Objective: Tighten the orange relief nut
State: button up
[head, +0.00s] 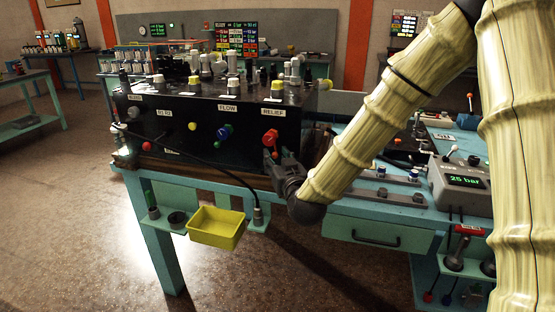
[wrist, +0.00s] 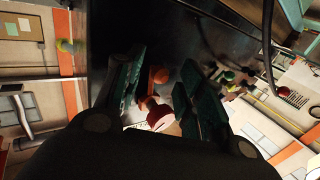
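The black valve block (head: 205,140) stands on the bench, with a RELIEF label (head: 273,112) at its right end. Below that label is a red-orange fitting (head: 270,137). In the wrist view an orange piece (wrist: 159,76) and a red rounded piece (wrist: 160,117) show between my fingers; I cannot tell for certain which is the nut. My gripper (head: 271,158) is just below and in front of the fitting in the head view. In the wrist view my gripper (wrist: 163,90) has its dark fingers apart, with gaps beside these pieces. Contact is not clear.
A black hose (head: 232,170) hangs before the block. A yellow bin (head: 216,228) sits below. A gauge box (head: 462,185) reading 25 bar is at right.

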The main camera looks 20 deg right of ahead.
aim_at(262, 147)
grip_shut()
jog(key=shift+a+f+b, duration=0.1)
jog(key=shift+f+b, duration=0.1)
jog(key=shift+b, duration=0.25)
jog(key=a+m+t+b, duration=0.1)
jog(key=m+b, duration=0.1)
jog(key=b, duration=0.2)
jog(key=w+a+m+t+h+b, duration=0.1)
jog(key=m+b, duration=0.2)
jog(key=b, duration=0.1)
jog(key=w+a+m+t+b, duration=0.1)
jog(key=m+b, duration=0.1)
jog(key=b, duration=0.2)
jog(key=shift+w+f+m+t+h, duration=0.1)
jog(key=shift+f+m+t+h, duration=0.2)
jog(key=shift+h, duration=0.1)
jog(key=shift+w+a+r+m+t+h+b, duration=0.15)
jog(key=shift+m+h+b, duration=0.1)
jog(key=shift+m+b, duration=0.2)
jog(key=shift+a+r+m+t+h+b, duration=0.15)
jog(key=shift+m+h+b, duration=0.1)
jog(key=shift+m+b, duration=0.15)
jog(key=shift+r, duration=0.1)
